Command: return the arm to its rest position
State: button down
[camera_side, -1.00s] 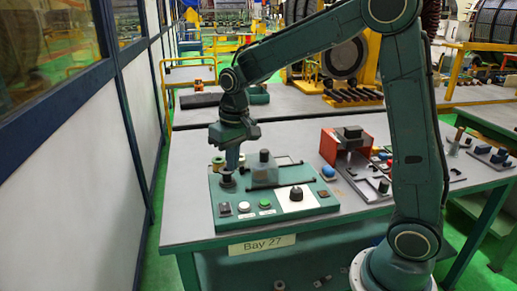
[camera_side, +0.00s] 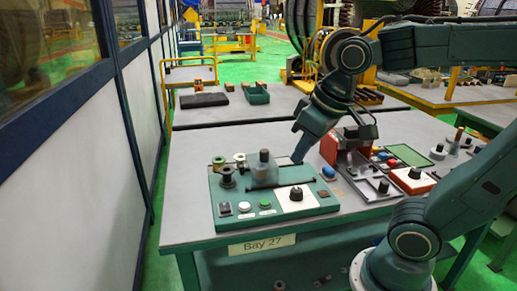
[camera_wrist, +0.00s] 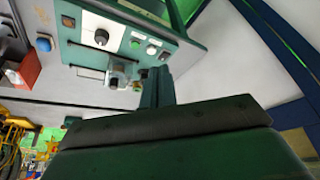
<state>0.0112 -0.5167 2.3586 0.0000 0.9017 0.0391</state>
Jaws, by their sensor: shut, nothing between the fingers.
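My gripper (camera_side: 298,158) is shut and empty. In the side view it hangs above the back right part of the green control panel (camera_side: 228,212), tilted down to the left. In the wrist view the shut fingers (camera_wrist: 158,84) point towards the panel (camera_wrist: 180,38), which shows at the top.
A red box (camera_side: 328,148) and a grey fixture (camera_side: 352,170) stand just right of my gripper. A blue knob (camera_side: 329,172) sits near the panel's right edge. The grey table (camera_side: 185,200) is bare to the left. A blue-framed wall (camera_side: 130,120) runs along the left.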

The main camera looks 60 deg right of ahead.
jog(key=shift+n+t, duration=0.3)
jog(key=shift+t, duration=0.2)
jog(key=shift+s+a+f, duration=0.1)
jog(key=shift+s+f, duration=0.15)
jog(key=shift+s, duration=1.1)
jog(key=shift+s+a+f, duration=0.1)
jog(key=shift+s+f, duration=0.1)
jog(key=shift+s, duration=1.1)
